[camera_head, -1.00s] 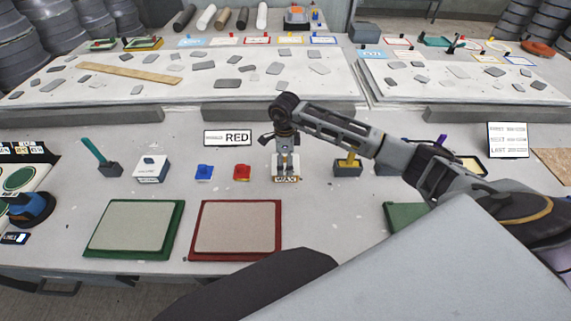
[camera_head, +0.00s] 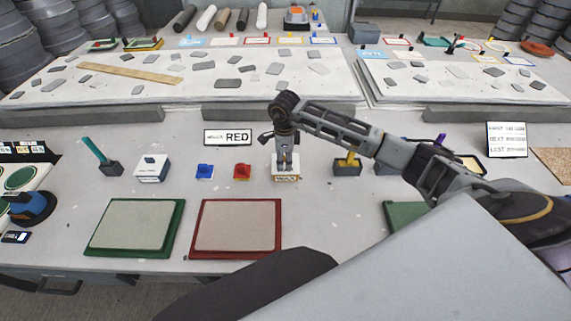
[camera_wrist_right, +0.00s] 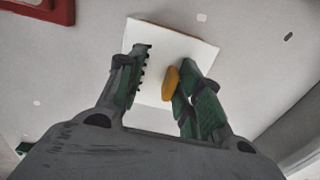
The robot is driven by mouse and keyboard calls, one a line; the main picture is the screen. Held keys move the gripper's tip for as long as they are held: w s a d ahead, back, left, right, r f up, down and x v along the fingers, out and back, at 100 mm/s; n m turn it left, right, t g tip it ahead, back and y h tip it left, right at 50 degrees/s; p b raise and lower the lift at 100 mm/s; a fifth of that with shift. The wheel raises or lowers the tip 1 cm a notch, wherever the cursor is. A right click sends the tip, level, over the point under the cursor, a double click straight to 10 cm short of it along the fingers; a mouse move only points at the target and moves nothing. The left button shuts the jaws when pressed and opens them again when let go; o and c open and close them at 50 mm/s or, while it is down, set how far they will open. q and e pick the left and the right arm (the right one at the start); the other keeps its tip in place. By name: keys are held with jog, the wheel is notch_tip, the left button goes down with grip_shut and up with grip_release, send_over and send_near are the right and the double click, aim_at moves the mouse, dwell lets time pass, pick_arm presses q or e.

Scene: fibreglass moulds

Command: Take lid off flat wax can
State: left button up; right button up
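The flat wax can (camera_head: 286,178) is a low, pale, square-looking can with dark lettering on its front, on the grey table. My right gripper (camera_head: 286,166) points down over it and hides much of its top. In the right wrist view the can's white square top (camera_wrist_right: 172,45) lies below the fingers, with a yellow-orange knob (camera_wrist_right: 171,83) standing from it. My right gripper (camera_wrist_right: 160,75) is open. The knob is between the fingers, close to or touching the right-hand one, with a gap to the left-hand one. My left gripper is not in view.
A white box with a dark knob (camera_head: 152,170), a blue block (camera_head: 204,171) and a red block (camera_head: 242,171) stand left of the can. A yellow-handled tool (camera_head: 347,166) stands right. Green-framed (camera_head: 177,240) and red-framed (camera_head: 279,240) panels lie in front.

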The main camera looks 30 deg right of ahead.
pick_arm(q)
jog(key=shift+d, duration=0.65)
pick_arm(e)
jog(key=shift+s+d+f, duration=0.1)
jog(key=shift+d+f, duration=0.05)
jog(key=shift+f, duration=0.3)
jog(key=c, duration=0.3)
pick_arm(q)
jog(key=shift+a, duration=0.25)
pick_arm(e)
jog(key=shift+c, duration=0.2)
jog(key=shift+r, duration=0.4)
grip_shut()
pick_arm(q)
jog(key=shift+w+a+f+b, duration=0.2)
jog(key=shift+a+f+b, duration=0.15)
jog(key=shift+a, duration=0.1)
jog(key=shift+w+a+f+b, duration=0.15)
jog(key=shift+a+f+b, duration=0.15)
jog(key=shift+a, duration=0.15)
pick_arm(e)
notch_tip(320, 180, up, 10)
jog(key=shift+w+f, duration=0.2)
